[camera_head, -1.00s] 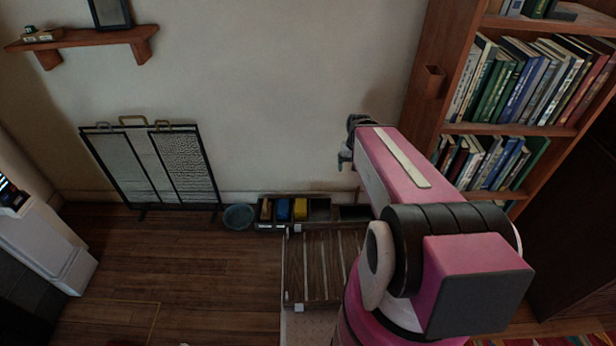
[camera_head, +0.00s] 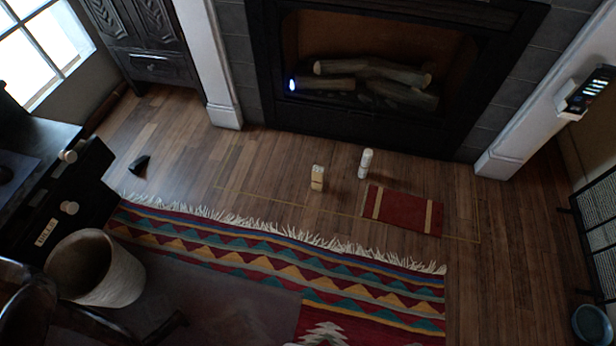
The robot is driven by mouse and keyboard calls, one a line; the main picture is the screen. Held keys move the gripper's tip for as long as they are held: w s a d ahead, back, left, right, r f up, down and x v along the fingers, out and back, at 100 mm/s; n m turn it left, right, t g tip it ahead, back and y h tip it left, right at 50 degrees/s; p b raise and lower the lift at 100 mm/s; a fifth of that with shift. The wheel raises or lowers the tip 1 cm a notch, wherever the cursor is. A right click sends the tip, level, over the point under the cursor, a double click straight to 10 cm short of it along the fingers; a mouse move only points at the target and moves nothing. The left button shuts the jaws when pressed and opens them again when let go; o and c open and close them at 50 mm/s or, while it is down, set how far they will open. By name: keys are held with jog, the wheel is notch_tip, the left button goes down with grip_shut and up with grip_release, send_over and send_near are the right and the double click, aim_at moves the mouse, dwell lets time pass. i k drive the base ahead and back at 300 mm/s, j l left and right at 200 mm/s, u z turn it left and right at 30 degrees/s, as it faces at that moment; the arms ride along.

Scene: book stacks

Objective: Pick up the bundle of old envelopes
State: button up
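I cannot make out the bundle of old envelopes for certain. A small tan block (camera_head: 318,178) with darker marks stands on the wood floor before the fireplace; it is too small to tell whether it is the bundle. A white cylinder (camera_head: 365,163) stands upright to its right, apart from it. My gripper and arm are not in view.
A dark red mat with two tan stripes (camera_head: 403,210) lies right of the block. A patterned fringed rug (camera_head: 270,252) covers the near floor. The fireplace (camera_head: 385,130) stands behind. A pale basket (camera_head: 95,268), an open drawer (camera_head: 62,195) and a black object (camera_head: 139,165) are at left.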

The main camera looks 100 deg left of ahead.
aim_at(318, 172)
jog(key=k+u, duration=0.2)
jog(key=u, duration=3.1)
jog(key=i+l+u, duration=0.15)
jog(key=u, duration=0.15)
jog(key=l+u, duration=0.35)
jog(key=i+l+u, duration=0.15)
jog(key=i+l, duration=0.4)
